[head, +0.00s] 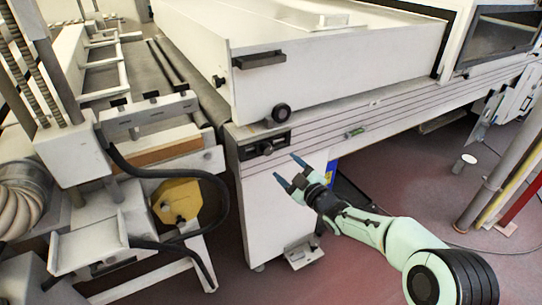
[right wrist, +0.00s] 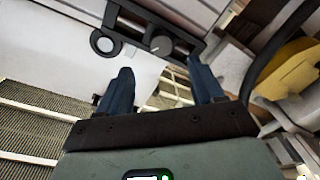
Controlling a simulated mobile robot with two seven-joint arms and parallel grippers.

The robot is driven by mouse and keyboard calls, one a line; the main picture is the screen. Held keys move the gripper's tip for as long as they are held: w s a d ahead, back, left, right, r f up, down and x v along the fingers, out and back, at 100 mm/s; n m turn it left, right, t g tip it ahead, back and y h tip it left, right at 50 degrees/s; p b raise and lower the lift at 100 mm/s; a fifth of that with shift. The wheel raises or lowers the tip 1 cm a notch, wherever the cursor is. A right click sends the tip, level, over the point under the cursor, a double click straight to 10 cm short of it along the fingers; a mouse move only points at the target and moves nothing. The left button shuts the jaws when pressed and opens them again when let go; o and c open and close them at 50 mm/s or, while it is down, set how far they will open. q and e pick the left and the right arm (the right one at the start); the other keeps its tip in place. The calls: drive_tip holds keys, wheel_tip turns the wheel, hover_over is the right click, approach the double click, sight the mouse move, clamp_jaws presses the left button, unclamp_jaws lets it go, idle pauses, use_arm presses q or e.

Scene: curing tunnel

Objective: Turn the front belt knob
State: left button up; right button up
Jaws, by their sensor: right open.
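A dark control panel (head: 246,153) is set into the front end of the white belt frame. A small round knob (head: 266,149) sits on it. In the right wrist view the knob (right wrist: 160,45) shows as a grey disc with a pale mark, on a dark panel plate (right wrist: 128,22). My right gripper (head: 287,170) is open and empty, with dark blue fingers. It is in front of and slightly below the panel, apart from the knob. In the wrist view the knob appears beyond the gap between the fingertips (right wrist: 160,66). My left gripper is not in view.
A yellow box (head: 177,201) and a looping black cable (head: 224,205) are to the left.

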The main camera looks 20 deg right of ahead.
sight(270, 152)
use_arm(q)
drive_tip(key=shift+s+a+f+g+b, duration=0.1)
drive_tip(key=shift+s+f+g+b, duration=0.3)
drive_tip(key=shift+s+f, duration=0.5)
use_arm(e)
drive_tip(key=w, duration=0.3)
drive_tip(key=w+a, duration=0.1)
drive_tip(key=w, duration=0.5)
drive_tip(key=shift+a, duration=0.2)
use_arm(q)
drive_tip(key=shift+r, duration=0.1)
use_arm(e)
drive_tip(key=shift+f, duration=0.1)
drive_tip(key=c, duration=1.1)
